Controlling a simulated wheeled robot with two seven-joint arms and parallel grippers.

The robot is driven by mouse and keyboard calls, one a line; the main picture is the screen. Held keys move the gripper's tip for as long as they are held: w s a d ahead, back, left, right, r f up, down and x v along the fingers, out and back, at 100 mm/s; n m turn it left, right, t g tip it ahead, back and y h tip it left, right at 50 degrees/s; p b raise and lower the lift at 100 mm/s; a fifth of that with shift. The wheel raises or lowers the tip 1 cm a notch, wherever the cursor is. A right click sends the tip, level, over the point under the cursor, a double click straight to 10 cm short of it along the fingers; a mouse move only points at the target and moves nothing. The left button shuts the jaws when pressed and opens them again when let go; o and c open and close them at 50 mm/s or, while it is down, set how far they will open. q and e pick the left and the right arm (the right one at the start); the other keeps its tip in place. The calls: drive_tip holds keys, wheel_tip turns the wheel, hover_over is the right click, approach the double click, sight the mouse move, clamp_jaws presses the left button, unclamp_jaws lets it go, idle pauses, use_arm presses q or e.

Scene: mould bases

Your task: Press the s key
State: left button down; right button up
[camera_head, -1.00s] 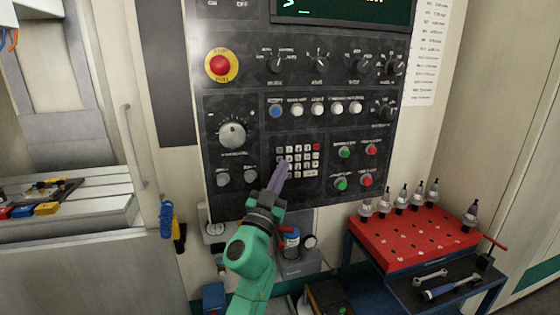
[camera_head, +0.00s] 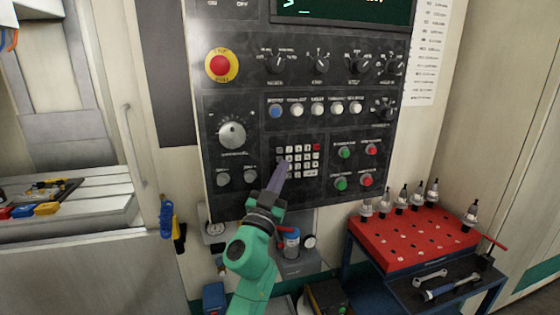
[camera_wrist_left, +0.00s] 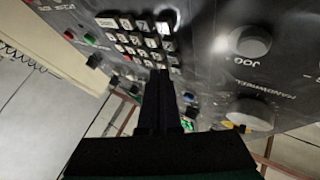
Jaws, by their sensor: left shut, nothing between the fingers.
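A keypad (camera_head: 304,157) of small pale keys with one red key sits in the dark control panel (camera_head: 330,120). It also shows in the left wrist view (camera_wrist_left: 138,38). The key labels are too small to read, so I cannot tell which is the s key. My left gripper (camera_head: 283,165) is shut and empty, with its tips at the keypad's lower left. In the left wrist view the fingers (camera_wrist_left: 160,75) reach the keypad's edge and hide some keys. I cannot tell whether the tips touch a key. My right gripper is not in view.
A red and yellow emergency stop (camera_head: 221,65), a large dial (camera_head: 232,135) and green and red buttons (camera_head: 341,183) surround the keypad. A red-topped cart (camera_head: 405,247) with tool holders stands at the lower right. A screen (camera_head: 345,10) is above.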

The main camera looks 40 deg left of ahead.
use_arm(q)
drive_tip(key=shift+w+a, duration=0.25)
drive_tip(key=shift+a, duration=0.1)
drive_tip(key=shift+w+a, duration=0.2)
drive_tip(key=shift+a, duration=0.1)
idle(0.8)
drive_tip(key=shift+s+d, duration=0.45)
drive_tip(key=shift+d, duration=0.25)
drive_tip(key=s+d, duration=0.1)
drive_tip(key=d, duration=0.1)
drive_tip(key=s+d, duration=0.2)
idle(0.4)
